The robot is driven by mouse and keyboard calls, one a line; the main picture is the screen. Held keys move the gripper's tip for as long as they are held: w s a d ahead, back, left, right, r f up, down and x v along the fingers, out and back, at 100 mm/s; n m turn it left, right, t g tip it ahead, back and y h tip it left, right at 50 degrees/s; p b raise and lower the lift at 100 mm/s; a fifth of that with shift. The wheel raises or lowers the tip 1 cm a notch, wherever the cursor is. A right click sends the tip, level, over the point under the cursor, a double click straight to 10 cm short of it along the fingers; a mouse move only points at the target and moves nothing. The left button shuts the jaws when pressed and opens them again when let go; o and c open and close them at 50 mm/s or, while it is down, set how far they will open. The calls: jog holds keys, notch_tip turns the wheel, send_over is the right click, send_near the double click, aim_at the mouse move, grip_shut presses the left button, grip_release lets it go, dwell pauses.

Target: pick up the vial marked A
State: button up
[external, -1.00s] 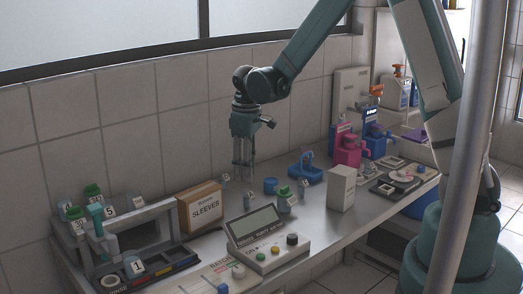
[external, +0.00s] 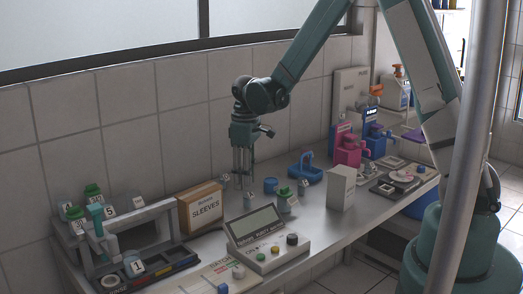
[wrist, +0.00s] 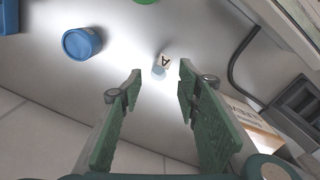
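The vial marked A (wrist: 162,64) is small, with a white label reading A and a pale blue end. In the wrist view it shows just beyond the gap between my fingertips. My gripper (wrist: 159,76) is open and empty, its two green fingers spread apart. In the external view my gripper (external: 243,173) points straight down above the back of the bench, left of the blue round pot. A small labelled vial (external: 249,199) stands below and slightly right of it; its letter is too small to read there.
The blue pot (external: 270,185) and a green-lidded jar (external: 285,200) stand to the right. The SLEEVES box (external: 201,207) is close on the left, and a grey display console (external: 262,238) is in front. The tiled wall (external: 180,130) is behind.

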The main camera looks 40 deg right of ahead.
aim_at(248, 200)
jog(key=shift+f, duration=0.1)
dwell(0.3)
jog(key=shift+w+f, duration=0.1)
jog(key=shift+f, duration=2.4)
jog(key=c, duration=0.8)
